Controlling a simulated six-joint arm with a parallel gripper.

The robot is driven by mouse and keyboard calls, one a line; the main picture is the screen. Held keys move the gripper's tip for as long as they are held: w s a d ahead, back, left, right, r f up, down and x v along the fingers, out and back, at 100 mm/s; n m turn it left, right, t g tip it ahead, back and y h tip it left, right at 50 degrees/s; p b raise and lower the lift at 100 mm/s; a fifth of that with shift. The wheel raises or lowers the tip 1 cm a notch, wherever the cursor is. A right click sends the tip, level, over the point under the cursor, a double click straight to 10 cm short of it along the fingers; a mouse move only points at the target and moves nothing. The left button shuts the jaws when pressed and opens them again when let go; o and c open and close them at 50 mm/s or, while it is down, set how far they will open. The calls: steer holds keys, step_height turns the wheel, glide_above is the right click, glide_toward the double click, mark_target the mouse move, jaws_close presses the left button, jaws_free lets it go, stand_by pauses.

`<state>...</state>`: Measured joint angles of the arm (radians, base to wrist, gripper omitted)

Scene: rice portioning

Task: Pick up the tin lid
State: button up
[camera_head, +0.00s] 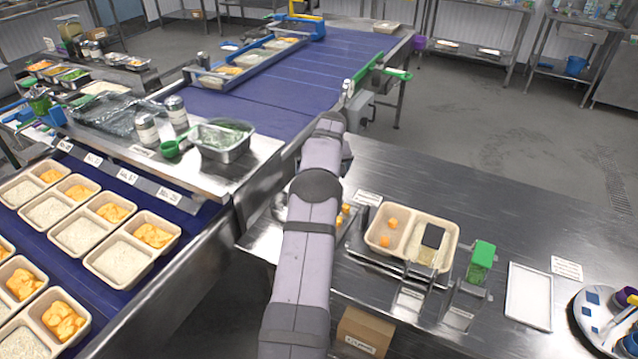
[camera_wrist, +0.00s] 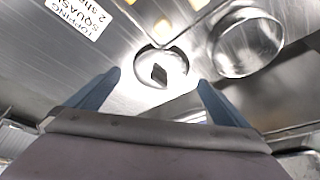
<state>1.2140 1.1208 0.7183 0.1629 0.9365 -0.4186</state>
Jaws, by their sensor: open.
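The tin lid (camera_wrist: 178,62) is a round, shiny metal disc with a dark knob in its middle. It lies on the steel surface in the wrist view. My gripper (camera_wrist: 158,77) is open, with its two blue-grey fingers spread to the left and right of the lid in the picture. Nothing is held, and I cannot tell the height above the lid. A round metal tin (camera_wrist: 246,45) stands to the right of the lid. In the head view my arm hides my gripper and the lid.
A label reading "topping squash" (camera_wrist: 77,17) lies at upper left, near several orange cubes. On the steel table, a two-part tray (camera_head: 452,232) with orange cubes sits right of my arm, beside a green-topped container (camera_head: 482,256). The blue conveyor (camera_head: 330,70) runs behind.

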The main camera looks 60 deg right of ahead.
steer(key=shift+p+x, duration=0.9)
steer(key=shift+x, duration=1.35)
steer(key=shift+c, duration=0.3)
steer(key=c, duration=1)
